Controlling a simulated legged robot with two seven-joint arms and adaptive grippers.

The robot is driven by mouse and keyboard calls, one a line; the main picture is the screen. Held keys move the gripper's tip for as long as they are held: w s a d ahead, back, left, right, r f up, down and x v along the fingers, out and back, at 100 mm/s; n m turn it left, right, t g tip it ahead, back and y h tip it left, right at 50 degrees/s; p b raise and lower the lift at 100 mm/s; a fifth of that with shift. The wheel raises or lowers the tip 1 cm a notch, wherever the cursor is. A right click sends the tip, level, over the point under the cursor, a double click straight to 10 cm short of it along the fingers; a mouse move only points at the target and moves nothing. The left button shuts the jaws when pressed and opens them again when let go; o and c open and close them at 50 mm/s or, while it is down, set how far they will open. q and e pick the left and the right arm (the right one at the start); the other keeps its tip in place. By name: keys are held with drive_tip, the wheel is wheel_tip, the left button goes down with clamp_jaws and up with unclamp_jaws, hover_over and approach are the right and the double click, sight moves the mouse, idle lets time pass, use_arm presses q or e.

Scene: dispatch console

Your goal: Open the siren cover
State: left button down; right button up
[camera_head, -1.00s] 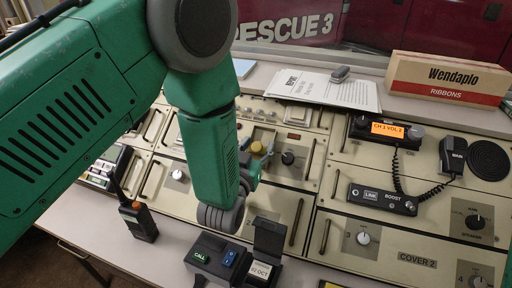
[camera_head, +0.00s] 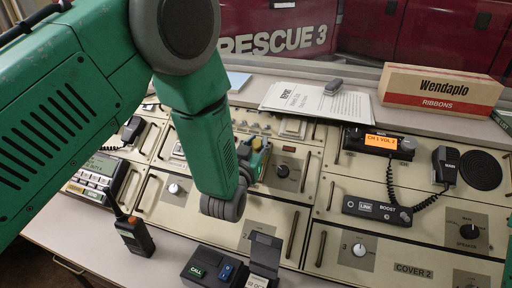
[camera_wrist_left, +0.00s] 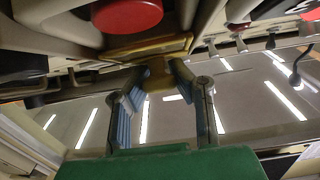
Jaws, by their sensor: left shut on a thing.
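The siren cover shows as a yellow piece (camera_head: 256,143) on the console, mostly hidden behind my left arm in the head view. In the left wrist view a yellow tab (camera_wrist_left: 159,76) lies between my fingers, joined to a yellow strip (camera_wrist_left: 150,47). A red round button (camera_wrist_left: 127,15) shows close beside that strip. My left gripper (camera_wrist_left: 158,80) is closed around the tab; it also shows in the head view (camera_head: 260,158), partly behind its own wrist. How far the cover is tilted cannot be told. My right gripper is not in view.
A black knob (camera_head: 283,170) is just right of the gripper. A box with CALL and blue buttons (camera_head: 211,268) stands in front, beside a handheld radio (camera_head: 134,236). Papers (camera_head: 316,103) and a ribbons box (camera_head: 440,89) lie behind. A corded microphone (camera_head: 446,165) is at right.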

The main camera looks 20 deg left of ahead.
use_arm(q)
drive_tip(key=c, duration=1.3)
unclamp_jaws()
drive_tip(key=shift+a, duration=0.1)
drive_tip(key=shift+c, duration=0.2)
drive_tip(key=shift+o, duration=0.2)
drive_tip(key=shift+d, duration=0.2)
drive_tip(key=shift+s, duration=0.3)
drive_tip(key=s, duration=1.1)
drive_tip(key=shift+s+a, duration=0.2)
